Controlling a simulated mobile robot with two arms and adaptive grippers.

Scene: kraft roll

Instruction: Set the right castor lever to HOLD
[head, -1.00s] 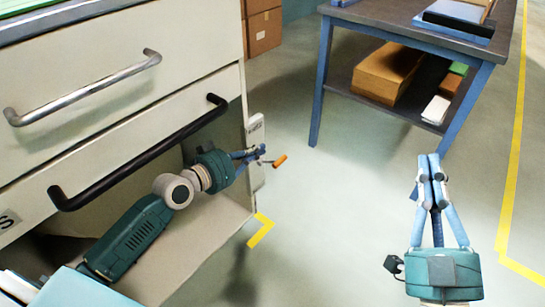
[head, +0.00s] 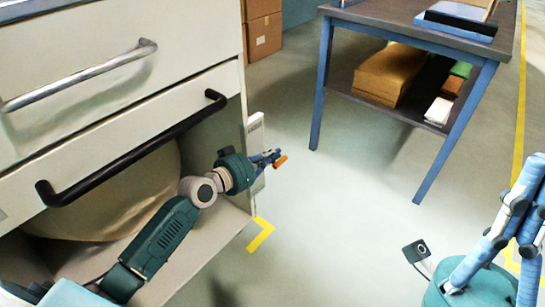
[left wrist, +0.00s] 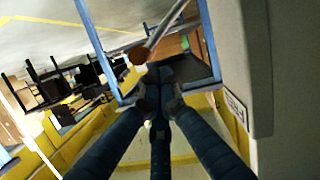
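The castor lever (head: 281,161) shows as an orange grip just outside the cabinet's right side. In the left wrist view the lever (left wrist: 138,55) is a metal rod with an orange-brown end, close to the fingertips. My left gripper (head: 268,157) is beside the lever, its fingers overlapping the rod in the head view. In the left wrist view my left gripper's fingers (left wrist: 158,88) are drawn together with nothing clearly between them; contact with the lever cannot be told. My right gripper (head: 538,180) is at the right edge, partly cut off, fingers together.
The cabinet (head: 90,45) fills the left, with an open lower bay my left arm reaches across. A black handle bar (head: 130,150) crosses above that arm. A blue-legged bench (head: 400,30) stands at the back right. The floor (head: 340,220) between is clear.

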